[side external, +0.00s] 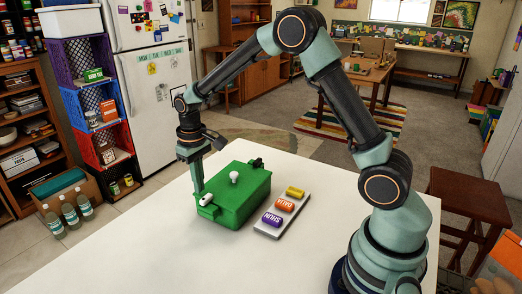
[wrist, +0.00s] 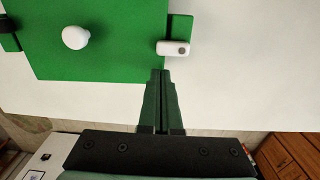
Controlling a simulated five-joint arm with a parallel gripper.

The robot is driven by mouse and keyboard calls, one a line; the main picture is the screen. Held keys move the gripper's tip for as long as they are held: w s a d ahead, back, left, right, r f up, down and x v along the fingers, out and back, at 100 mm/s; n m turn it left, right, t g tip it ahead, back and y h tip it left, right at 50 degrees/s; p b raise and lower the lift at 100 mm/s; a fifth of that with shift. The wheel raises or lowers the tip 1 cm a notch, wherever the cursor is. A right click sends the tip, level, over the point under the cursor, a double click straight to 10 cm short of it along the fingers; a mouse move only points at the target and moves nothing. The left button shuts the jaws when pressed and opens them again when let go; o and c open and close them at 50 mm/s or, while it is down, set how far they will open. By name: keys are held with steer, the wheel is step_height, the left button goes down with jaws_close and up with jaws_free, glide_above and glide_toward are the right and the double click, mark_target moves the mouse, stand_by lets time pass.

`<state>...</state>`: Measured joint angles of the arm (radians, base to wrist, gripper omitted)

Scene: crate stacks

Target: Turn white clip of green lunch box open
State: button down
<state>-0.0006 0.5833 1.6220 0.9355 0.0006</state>
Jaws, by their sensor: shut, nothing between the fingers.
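The green lunch box (side external: 236,203) sits on the white table with a white round knob (side external: 234,176) on its lid. Its white clip (side external: 207,199) is at the near left edge; in the wrist view the white clip (wrist: 173,48) lies crosswise over a green tab at the box's edge. A black clip (side external: 257,162) is on the opposite edge, and a dark piece shows in the wrist view (wrist: 9,42). My gripper (side external: 197,189) points down beside the white clip, shut and empty. In the wrist view its fingertips (wrist: 160,73) are just below the clip; I cannot tell whether they touch.
A grey tray (side external: 266,232) with yellow, orange and purple labelled blocks stands right of the box. The white table (side external: 130,250) is clear at the left and front. Stacked crates (side external: 90,92) and a fridge stand behind, off the table.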

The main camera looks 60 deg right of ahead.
mark_target(212, 194)
steer(key=shift+s+d+f, duration=0.1)
steer(key=shift+s+d, duration=0.1)
steer(key=shift+s, duration=1.45)
stand_by(1.9)
steer(key=shift+s, duration=0.15)
stand_by(0.3)
steer(key=shift+s, duration=0.25)
steer(key=shift+s+a, duration=0.25)
steer(key=shift+s, duration=0.15)
stand_by(0.4)
steer(key=shift+d, duration=0.4)
stand_by(0.3)
step_height(212, 194, up, 7)
stand_by(0.9)
